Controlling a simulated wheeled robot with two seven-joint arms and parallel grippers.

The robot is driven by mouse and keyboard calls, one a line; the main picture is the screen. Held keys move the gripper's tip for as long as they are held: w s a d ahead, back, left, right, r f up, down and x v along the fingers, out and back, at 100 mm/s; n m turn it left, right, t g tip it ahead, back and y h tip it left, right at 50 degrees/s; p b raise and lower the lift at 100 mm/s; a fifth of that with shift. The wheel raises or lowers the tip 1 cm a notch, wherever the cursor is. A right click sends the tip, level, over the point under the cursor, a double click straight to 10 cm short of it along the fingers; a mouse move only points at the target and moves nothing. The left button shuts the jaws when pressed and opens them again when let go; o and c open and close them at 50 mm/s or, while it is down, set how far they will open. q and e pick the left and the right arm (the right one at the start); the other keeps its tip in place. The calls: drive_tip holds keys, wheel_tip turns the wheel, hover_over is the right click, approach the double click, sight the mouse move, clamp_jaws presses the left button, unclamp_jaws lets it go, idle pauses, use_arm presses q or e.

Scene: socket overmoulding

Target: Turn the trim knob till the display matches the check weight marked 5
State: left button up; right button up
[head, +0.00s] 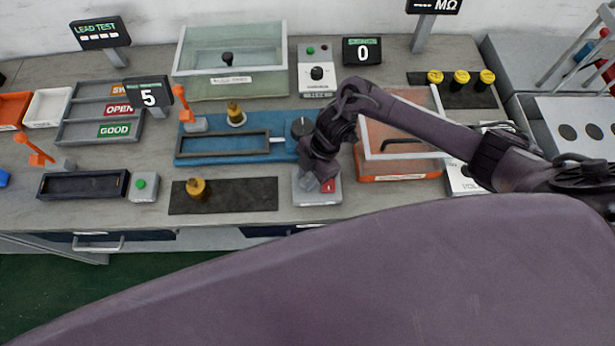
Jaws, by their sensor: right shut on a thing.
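My right gripper (318,183) points down onto a small grey box (320,200) at the bench's front edge and is shut on its trim knob. The fingers and hand hide most of the knob. A black sign (149,93) on a stand reads 5. Another black display (362,51) reads 0. My left gripper is not in view.
An orange tray with a clear lid (400,177) stands close on the right, under my right forearm. The dark mat (245,195) is mostly bare.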

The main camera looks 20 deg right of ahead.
drive_tip(key=shift+w+n+g+b, duration=0.15)
drive_tip(key=shift+n+g+b, duration=0.25)
drive_tip(key=shift+n+b, duration=0.6)
drive_tip(key=shift+n, duration=0.4)
drive_tip(key=o, duration=1)
drive_tip(key=shift+d+r, duration=0.1)
drive_tip(key=shift+r, duration=0.2)
drive_tip(key=v, duration=0.7)
drive_tip(key=shift+r, duration=0.15)
